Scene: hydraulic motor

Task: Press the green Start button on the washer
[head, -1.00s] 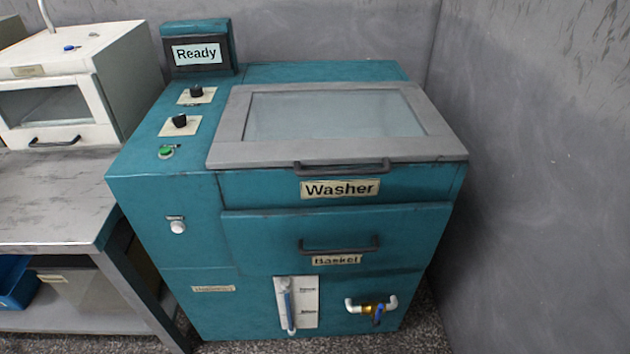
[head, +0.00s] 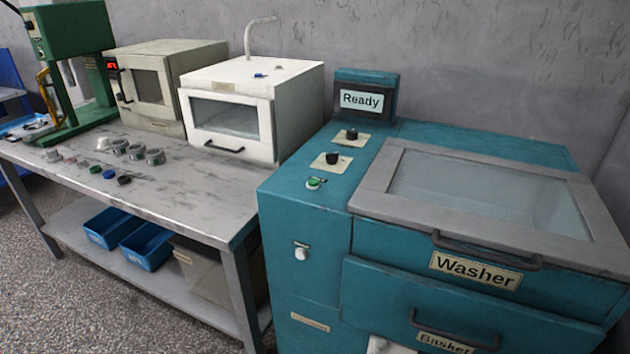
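The teal washer (head: 305,225) stands on the right side of the head view. Its green Start button (head: 314,183) sits on the top panel near the front left corner, in front of two black knobs. The display (head: 362,100) at the back of the washer reads "Ready". The grey-framed glass lid (head: 470,244) is closed, and the basket drawer below it looks shut. Neither of my grippers shows in the head view.
A metal workbench (head: 190,205) stands left of the washer, with a white cabinet (head: 235,120), a beige oven (head: 150,85), a green press (head: 62,70) and several small parts on it. Blue bins (head: 147,247) lie on its lower shelf. Speckled floor (head: 80,310) is free in front.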

